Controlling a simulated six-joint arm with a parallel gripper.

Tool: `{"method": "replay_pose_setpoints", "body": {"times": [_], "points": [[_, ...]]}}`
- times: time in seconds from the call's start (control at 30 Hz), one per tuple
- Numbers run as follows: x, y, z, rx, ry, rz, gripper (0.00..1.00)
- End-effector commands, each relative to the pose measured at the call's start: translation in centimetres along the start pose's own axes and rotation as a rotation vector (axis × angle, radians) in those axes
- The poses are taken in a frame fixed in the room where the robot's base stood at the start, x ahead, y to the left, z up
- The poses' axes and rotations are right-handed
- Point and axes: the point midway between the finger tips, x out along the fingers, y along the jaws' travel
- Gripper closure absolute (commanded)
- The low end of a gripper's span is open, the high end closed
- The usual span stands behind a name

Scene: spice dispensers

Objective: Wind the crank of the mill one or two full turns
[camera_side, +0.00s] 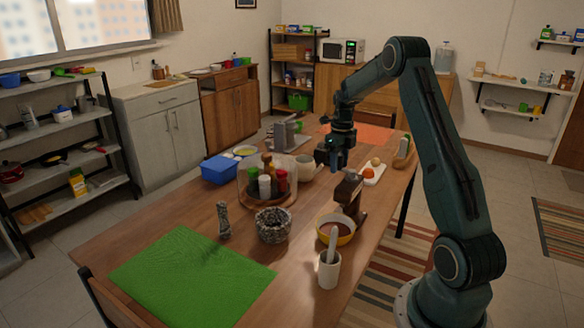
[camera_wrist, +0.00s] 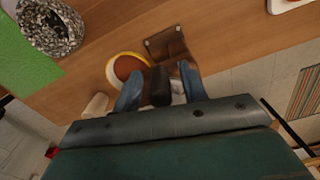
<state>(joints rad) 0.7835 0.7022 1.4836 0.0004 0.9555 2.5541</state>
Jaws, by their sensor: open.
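The mill (camera_side: 348,193) is a dark brown wooden piece standing on the table, with a yellow-rimmed bowl (camera_side: 346,238) of reddish-brown content at its foot. In the wrist view the mill (camera_wrist: 169,44) shows behind my fingertips, and the bowl (camera_wrist: 125,66) is just left of it. My gripper (camera_side: 334,166) points down over the mill's upper end. It is open in the wrist view (camera_wrist: 161,76), with a dark brown part of the mill between its blue-grey fingers. I cannot tell whether they touch it. The crank cannot be made out clearly.
A stone mortar (camera_side: 272,226) and a domed spice tray (camera_side: 267,197) stand to the left. A white board (camera_side: 373,176) with food lies behind the mill. The green mat (camera_side: 190,282) is bare.

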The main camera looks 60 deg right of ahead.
Motion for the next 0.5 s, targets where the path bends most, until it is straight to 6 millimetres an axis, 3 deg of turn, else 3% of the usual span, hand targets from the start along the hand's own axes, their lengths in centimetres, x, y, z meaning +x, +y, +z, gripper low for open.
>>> {"method": "replay_pose_setpoints", "body": {"times": [0.17, 0.37, 0.5], "points": [[0.01, 0.0, -0.01, 0.0, 0.0, 0.0, 0.58], [0.0, 0.0, 0.0, 0.0, 0.0, 0.0, 0.97], [-0.01, 0.01, 0.0, -0.001, 0.0, 0.0, 1.0]]}}
